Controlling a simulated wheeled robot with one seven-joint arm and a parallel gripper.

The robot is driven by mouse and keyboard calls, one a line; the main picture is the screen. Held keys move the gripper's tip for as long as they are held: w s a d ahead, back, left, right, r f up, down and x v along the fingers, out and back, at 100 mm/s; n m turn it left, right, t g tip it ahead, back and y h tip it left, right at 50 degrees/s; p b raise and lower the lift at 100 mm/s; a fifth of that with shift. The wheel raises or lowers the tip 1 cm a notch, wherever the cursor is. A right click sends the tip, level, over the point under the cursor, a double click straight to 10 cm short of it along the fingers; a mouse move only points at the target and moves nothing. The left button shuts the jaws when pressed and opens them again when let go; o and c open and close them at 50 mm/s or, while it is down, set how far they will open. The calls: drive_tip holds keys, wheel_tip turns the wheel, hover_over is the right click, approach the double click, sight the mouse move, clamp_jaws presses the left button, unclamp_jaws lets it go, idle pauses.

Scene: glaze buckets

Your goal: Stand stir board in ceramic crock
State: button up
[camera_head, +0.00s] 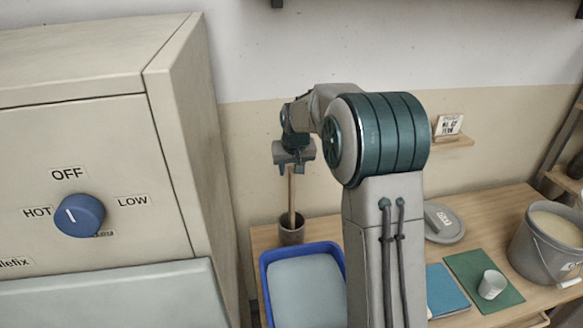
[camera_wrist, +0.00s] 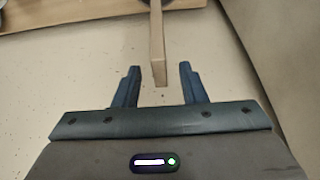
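The stir board (camera_head: 291,198) is a long, narrow wooden stick. It stands roughly upright with its lower end in the dark ceramic crock (camera_head: 291,235) at the back left of the table. My gripper (camera_head: 293,163) is at the stick's top end, above the crock. In the wrist view my gripper (camera_wrist: 158,68) is open, and the stir board (camera_wrist: 157,40) shows between the two fingers with a gap on each side. The stick's lower end is hidden inside the crock.
A blue tray (camera_head: 266,290) is in front of the crock. A tall beige cabinet (camera_head: 100,140) with a blue knob stands close on the left. A grey bucket (camera_head: 545,250), a white cup (camera_head: 492,284) on a green mat (camera_head: 462,268) and a grey lid (camera_head: 445,236) are on the right.

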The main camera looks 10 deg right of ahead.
drive_tip(key=v, duration=1.3)
drive_tip(key=shift+s+r+b, duration=0.15)
drive_tip(key=shift+r+b, duration=0.15)
drive_tip(key=shift+b, duration=0.05)
drive_tip(key=s+f, duration=0.3)
drive_tip(key=s, duration=0.7)
drive_tip(key=s+f+g, duration=0.1)
drive_tip(key=s+f, duration=0.3)
drive_tip(key=s, duration=0.7)
drive_tip(key=s+f, duration=0.3)
drive_tip(key=s, duration=0.7)
drive_tip(key=shift+s+f+g, duration=0.25)
drive_tip(key=shift+g, duration=0.05)
